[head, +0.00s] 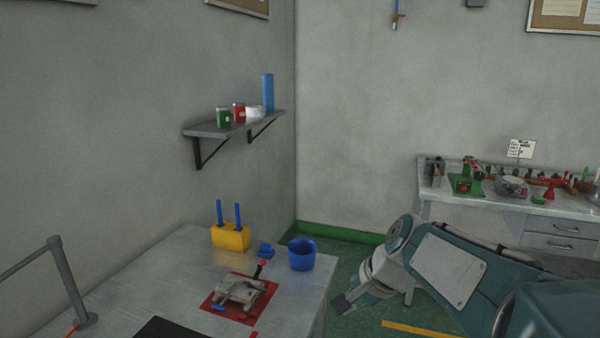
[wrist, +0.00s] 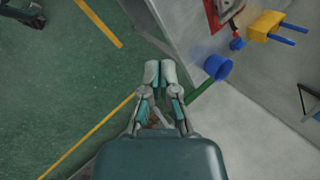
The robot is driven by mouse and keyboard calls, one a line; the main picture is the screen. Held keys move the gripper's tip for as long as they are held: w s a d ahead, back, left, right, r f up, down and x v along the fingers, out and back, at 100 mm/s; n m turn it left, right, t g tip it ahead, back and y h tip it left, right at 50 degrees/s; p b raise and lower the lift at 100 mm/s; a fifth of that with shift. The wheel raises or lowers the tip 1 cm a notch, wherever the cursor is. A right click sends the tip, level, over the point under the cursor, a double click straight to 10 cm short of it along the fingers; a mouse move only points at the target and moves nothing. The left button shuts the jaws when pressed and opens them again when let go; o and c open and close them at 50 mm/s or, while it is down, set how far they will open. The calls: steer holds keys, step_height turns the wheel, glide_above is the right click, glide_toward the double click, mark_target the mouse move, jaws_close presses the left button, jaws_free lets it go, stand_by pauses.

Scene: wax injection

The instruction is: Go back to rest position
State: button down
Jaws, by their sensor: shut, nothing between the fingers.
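My gripper shows in the wrist view (wrist: 160,72) with its two fingers close together and nothing between them. In the head view my gripper (head: 343,303) hangs over the green floor, just right of the metal table (head: 180,260). My arm reaches in from the lower right. The gripper is apart from the table and from everything on it.
On the table are a yellow block with blue rods (head: 231,237), a blue cup (head: 301,254), a small blue piece (head: 265,251) and a metal device on a red mat (head: 240,292). A cluttered workbench (head: 500,205) stands at right. Green floor (wrist: 60,80) lies open.

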steer(key=s+d+n+t+h, duration=0.1)
steer(key=s+d+n+h, duration=0.1)
steer(key=s, duration=0.7)
steer(key=s+d+f+n+t+h, duration=0.1)
steer(key=s+d+n+h, duration=0.1)
steer(key=s+d+n, duration=0.2)
steer(key=s+n, duration=0.3)
steer(key=s, duration=0.2)
steer(key=shift+s+d+f+h, duration=0.3)
steer(key=shift+d+h, duration=0.1)
